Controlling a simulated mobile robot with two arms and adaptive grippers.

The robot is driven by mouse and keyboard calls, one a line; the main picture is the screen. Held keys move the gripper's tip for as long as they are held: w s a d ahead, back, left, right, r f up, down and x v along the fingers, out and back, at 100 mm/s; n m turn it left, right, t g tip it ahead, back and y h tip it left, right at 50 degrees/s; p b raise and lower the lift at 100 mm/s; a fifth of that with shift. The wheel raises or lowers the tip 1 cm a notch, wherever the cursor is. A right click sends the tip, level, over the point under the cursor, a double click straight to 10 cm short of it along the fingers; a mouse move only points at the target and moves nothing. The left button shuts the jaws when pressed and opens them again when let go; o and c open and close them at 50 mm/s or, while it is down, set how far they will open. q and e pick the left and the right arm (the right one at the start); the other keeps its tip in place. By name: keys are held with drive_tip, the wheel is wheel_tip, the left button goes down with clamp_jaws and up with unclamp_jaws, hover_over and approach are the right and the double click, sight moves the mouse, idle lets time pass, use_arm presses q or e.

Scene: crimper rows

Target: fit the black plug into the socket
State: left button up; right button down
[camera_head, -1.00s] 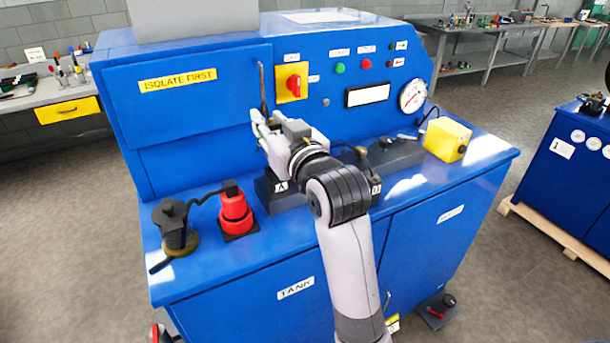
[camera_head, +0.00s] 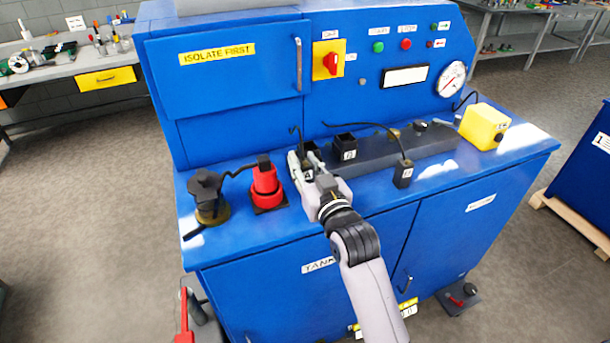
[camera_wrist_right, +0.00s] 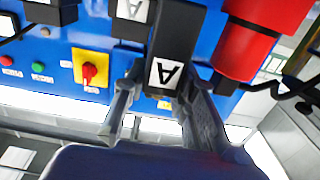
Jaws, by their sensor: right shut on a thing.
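My right gripper (camera_head: 309,171) is shut on the black plug (camera_wrist_right: 176,40), a dark block with a white A label, gripped between both fingers in the right wrist view. In the head view the gripper is low at the bench, at the left end of a dark strip (camera_head: 376,156). A black socket (camera_wrist_right: 133,30) labelled A shows close beside the plug in the right wrist view. A second black socket (camera_head: 346,143), labelled B, stands to the right. I cannot tell whether the plug touches socket A; my fingers partly hide that spot. My left gripper is out of view.
A red cylindrical connector (camera_head: 265,183) stands close left of the gripper, with a black-capped fitting (camera_head: 210,190) farther left. A cabled black block (camera_head: 403,176) stands to the right, and a yellow box (camera_head: 484,127) at the far right. The blue panel (camera_head: 240,110) rises behind.

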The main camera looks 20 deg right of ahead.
drive_tip(key=shift+f, duration=1.85)
drive_tip(key=shift+f, duration=0.1)
drive_tip(key=c, duration=1.3)
unclamp_jaws()
